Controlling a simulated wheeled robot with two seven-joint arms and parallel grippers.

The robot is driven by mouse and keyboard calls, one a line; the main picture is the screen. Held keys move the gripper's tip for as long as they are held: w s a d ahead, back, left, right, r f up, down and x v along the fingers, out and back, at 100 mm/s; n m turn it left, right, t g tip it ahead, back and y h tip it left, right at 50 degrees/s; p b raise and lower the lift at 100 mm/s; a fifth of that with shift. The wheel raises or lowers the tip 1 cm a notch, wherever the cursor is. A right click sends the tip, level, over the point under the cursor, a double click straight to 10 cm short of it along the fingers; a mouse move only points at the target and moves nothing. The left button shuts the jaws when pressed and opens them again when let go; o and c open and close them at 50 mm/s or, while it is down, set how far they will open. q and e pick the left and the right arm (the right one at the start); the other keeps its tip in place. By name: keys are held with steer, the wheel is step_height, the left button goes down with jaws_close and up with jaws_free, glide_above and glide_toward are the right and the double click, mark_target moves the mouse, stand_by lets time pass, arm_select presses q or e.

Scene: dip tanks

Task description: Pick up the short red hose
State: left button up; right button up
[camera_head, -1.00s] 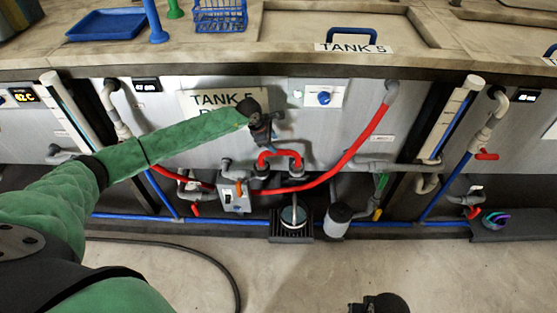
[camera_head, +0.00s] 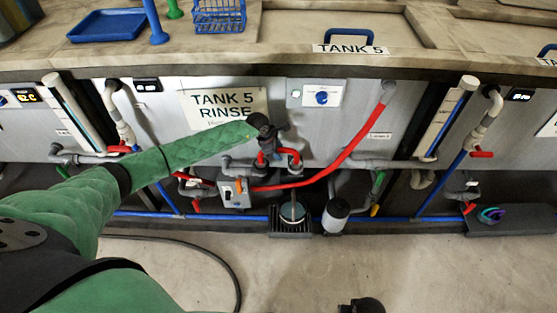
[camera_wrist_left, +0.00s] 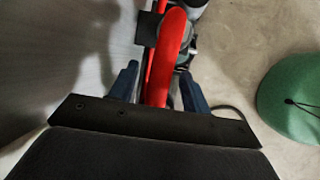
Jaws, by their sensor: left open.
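The short red hose (camera_head: 277,160) is a small arch between two grey fittings at the lower front of tank 5. Its top is hidden behind my left gripper (camera_head: 272,137) in the head view. In the left wrist view, the red hose (camera_wrist_left: 170,55) runs between the two blue fingers of my left gripper (camera_wrist_left: 160,90). The fingers are open, with a gap visible on the right side of the hose; I cannot tell whether the left finger touches it. A dark part at the bottom edge (camera_head: 362,305) seems to be my right gripper; its jaws are not clear.
A long red hose (camera_head: 352,148) curves down from the right side of the tank front. A grey box (camera_head: 234,192), a pump (camera_head: 292,213) and a white-and-black canister (camera_head: 335,215) sit close below. A blue pipe (camera_head: 390,224) runs along the floor. The floor in front is mostly clear.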

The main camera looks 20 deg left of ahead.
arm_select(q)
steer(key=shift+d+f, duration=0.1)
steer(key=shift+f, duration=0.15)
jaws_close()
steer(key=shift+w+r, duration=0.1)
stand_by(1.2)
